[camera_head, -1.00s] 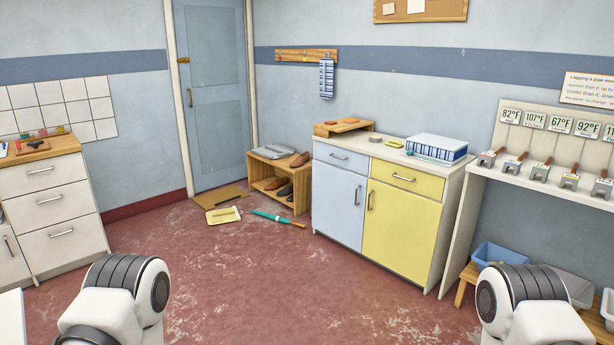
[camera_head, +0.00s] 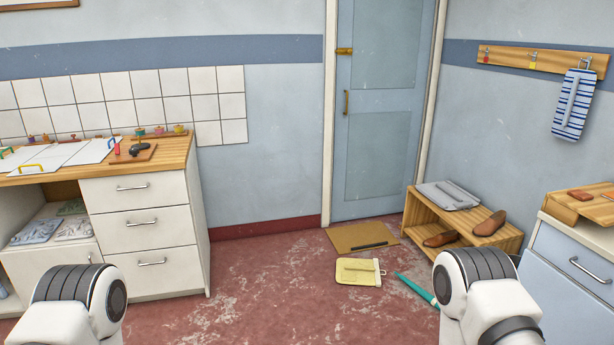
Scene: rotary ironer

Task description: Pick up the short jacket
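I cannot pick out a short jacket for certain. A folded grey cloth item (camera_head: 447,195) lies on top of the wooden shoe rack (camera_head: 411,211) by the door; it may be a garment. A blue-and-white striped cloth (camera_head: 574,104) hangs from the wooden peg rail (camera_head: 540,61) on the right wall. Grey patterned folded pieces (camera_head: 38,230) lie in the open bay under the left counter. Only the upper parts of my two arms show at the bottom corners. Neither of my grippers is in view.
A drawer cabinet with a wooden top (camera_head: 164,159) stands at left. A brown mat (camera_head: 361,238), a yellow flat item (camera_head: 358,271) and a teal umbrella-like item (camera_head: 417,290) lie on the floor before the blue door (camera_head: 381,120). A blue cabinet (camera_head: 568,264) stands at right.

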